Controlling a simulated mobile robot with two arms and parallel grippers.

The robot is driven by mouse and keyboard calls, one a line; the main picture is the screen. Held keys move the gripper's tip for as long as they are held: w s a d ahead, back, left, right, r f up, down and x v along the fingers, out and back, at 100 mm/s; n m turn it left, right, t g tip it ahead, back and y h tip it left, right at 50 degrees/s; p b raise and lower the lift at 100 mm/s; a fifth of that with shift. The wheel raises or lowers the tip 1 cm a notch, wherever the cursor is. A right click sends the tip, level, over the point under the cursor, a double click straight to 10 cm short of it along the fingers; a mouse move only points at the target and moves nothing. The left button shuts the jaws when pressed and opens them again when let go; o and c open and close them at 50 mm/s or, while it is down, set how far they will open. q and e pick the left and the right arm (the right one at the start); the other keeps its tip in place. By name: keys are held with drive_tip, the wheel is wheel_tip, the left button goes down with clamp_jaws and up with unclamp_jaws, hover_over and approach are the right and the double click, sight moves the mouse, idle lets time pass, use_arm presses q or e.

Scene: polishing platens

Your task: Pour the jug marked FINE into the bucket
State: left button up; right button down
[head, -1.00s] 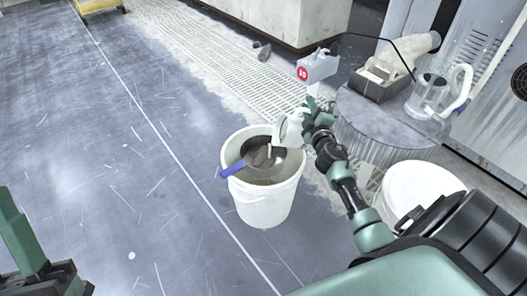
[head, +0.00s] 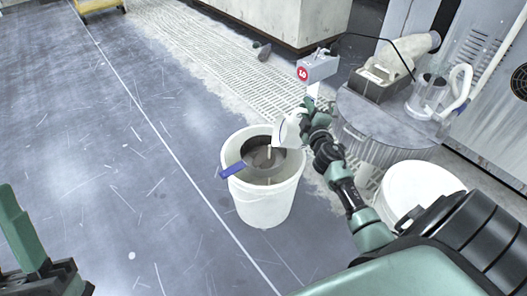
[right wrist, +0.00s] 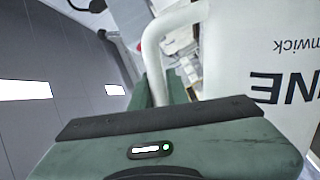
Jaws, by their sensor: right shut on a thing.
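The white jug (head: 287,131) is tipped over the bucket in the head view. In the right wrist view the jug (right wrist: 265,60) shows the letters "NE" upside down, the rest being cut off. My right gripper (head: 303,124) is shut on the jug, at the right of the bucket's mouth. A thin pale stream (head: 269,152) shows below the jug's lip. The white bucket (head: 262,207) stands upright on the floor.
A round grey stand (head: 375,125) right of the bucket carries a clear jug (head: 428,97) with a white handle and a dark box (head: 382,86). A white lidded pail (head: 420,185) stands near my right arm. The left floor is clear.

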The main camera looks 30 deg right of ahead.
drive_tip(key=shift+w+a+r, duration=0.1)
drive_tip(key=shift+a+r, duration=0.05)
idle(0.3)
drive_tip(key=shift+a, duration=0.1)
